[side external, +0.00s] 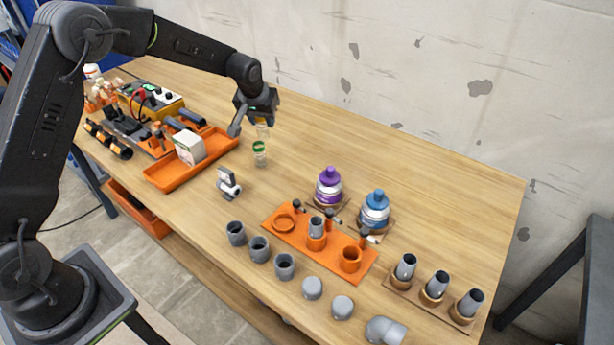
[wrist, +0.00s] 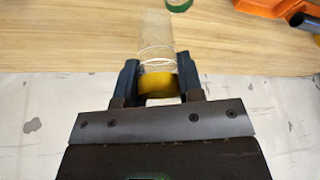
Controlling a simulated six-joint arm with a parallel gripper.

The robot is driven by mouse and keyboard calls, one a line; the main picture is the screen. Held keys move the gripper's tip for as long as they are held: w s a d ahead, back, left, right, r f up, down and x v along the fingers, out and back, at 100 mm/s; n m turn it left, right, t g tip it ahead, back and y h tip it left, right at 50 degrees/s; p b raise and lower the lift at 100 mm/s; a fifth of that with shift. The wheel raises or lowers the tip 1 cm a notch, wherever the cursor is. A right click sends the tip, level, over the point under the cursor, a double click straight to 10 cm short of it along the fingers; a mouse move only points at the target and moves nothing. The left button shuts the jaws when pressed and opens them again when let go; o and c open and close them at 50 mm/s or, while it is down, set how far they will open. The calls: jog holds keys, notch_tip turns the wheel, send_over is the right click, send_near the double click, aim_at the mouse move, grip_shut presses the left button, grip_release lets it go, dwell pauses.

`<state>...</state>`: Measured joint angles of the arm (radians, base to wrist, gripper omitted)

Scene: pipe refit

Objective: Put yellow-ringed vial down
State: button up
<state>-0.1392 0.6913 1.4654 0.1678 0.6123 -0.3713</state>
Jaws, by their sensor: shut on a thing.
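My gripper (side external: 262,110) is above the back middle of the table, left of centre in the side view. It is shut on the yellow-ringed vial (side external: 262,125), a clear tube. In the wrist view the vial's yellow ring (wrist: 157,84) lies between the two dark fingers (wrist: 158,82), and its clear body (wrist: 157,38) reaches out beyond them. A green-banded clear item (side external: 260,153) shows just below the vial in the side view; its green band (wrist: 178,5) is at the top edge of the wrist view. The side view does not show clearly where the vial ends.
An orange tray (side external: 165,181) with a white box (side external: 190,148) is left. A small grey-white fitting (side external: 228,183) lies in front. An orange fixture plate (side external: 333,258), purple-capped (side external: 329,186) and blue-capped (side external: 374,209) bottles, and grey pipe pieces (side external: 259,249) are right. The table's back right is clear.

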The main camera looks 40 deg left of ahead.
jog(key=shift+w+d+f, duration=0.1)
jog(key=shift+d+f, duration=0.15)
jog(key=shift+f, duration=0.15)
jog(key=shift+w+d+f, duration=0.8)
jog(key=shift+d+f, duration=0.85)
jog(key=shift+f, duration=0.15)
jog(key=shift+w+d+f, duration=0.8)
jog(key=shift+d+f, duration=0.9)
jog(key=shift+f, duration=0.05)
jog(key=shift+w+d+f, duration=0.8)
jog(key=shift+d+f, duration=0.85)
jog(key=shift+f, duration=0.15)
jog(key=shift+f, duration=0.15)
jog(key=o, duration=0.9)
